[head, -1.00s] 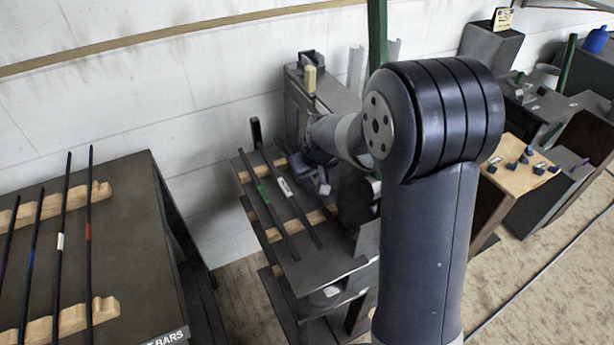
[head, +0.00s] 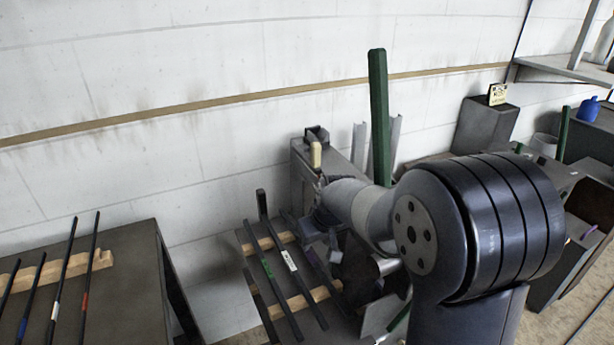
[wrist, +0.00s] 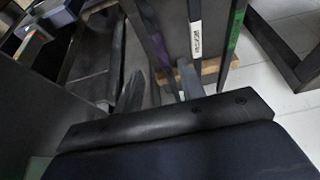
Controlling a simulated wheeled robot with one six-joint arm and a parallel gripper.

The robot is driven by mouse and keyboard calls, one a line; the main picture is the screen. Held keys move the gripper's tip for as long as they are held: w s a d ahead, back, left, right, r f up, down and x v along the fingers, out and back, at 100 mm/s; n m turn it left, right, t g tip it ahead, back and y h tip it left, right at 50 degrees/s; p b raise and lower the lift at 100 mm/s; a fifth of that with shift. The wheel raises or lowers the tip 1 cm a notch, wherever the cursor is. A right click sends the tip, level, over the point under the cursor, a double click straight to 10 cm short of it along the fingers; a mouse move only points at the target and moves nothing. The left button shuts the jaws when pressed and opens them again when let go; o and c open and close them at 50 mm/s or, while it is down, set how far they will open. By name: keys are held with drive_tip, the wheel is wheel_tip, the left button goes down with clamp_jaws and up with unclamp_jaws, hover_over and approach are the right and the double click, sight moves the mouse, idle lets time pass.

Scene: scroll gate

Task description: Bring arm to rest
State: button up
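My arm reaches in from the right of the head view, and my gripper (head: 334,252) hangs beside the right side of a small bar rack (head: 322,296). In the wrist view my gripper (wrist: 160,86) has its two fingers apart, and I see nothing clamped between them. Three dark bars lie on the rack: a green-tagged bar (head: 267,268), a white-tagged bar (head: 290,260) and a purple-tagged bar (wrist: 156,43). The purple-tagged bar is closest to the fingers; whether they touch it I cannot tell.
A table (head: 137,260) with several tagged bars on wooden holders stands at the left. A green post (head: 379,120) rises behind my arm. A grey cabinet (head: 487,125) and a shelf (head: 560,68) are at the right. The wall above the rack is bare.

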sight(310, 254)
drive_tip(key=x, duration=0.7)
drive_tip(key=shift+r+p, duration=0.3)
drive_tip(key=shift+r, duration=0.15)
drive_tip(key=shift+f, duration=0.2)
